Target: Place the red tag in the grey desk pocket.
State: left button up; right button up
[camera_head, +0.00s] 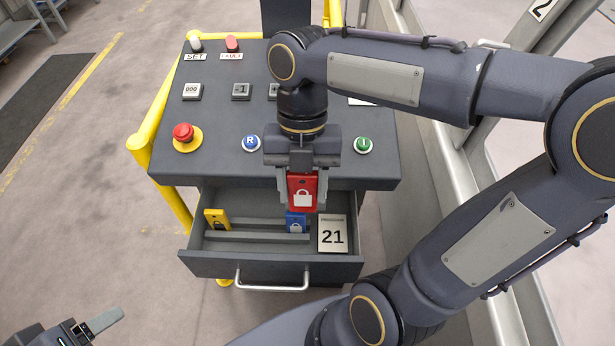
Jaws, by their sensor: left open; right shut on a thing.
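The red tag (302,196) has a white padlock picture and hangs upright in my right gripper (302,200), which is shut on it. It is over the rear part of an open grey drawer (215,264) in the desk front, in line with the blue tag below. I cannot tell whether it touches anything there. The drawer has slotted rails inside; I cannot tell for sure which part is the pocket. My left gripper (100,325) is open and empty at the bottom left, partly cut off, well away from the drawer.
The desk top (222,130) carries buttons and a red emergency stop (183,133). A yellow rail (142,150) runs along the left.

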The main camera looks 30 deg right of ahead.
jog(key=w+d+f, duration=0.1)
jog(key=w+f, duration=0.1)
jog(key=f, duration=0.1)
jog(key=w+d+f+p, duration=0.1)
jog(key=w+d+f, duration=0.1)
jog(key=w+f, duration=0.1)
jog(key=w+d+f+p, duration=0.1)
jog(key=w+f, duration=0.1)
jog(key=f, duration=0.2)
jog(key=shift+w+d+f, duration=0.15)
jog(key=shift+d+f, duration=0.1)
jog(key=shift+d, duration=0.1)
jog(key=shift+f, duration=0.15)
jog(key=o, duration=1)
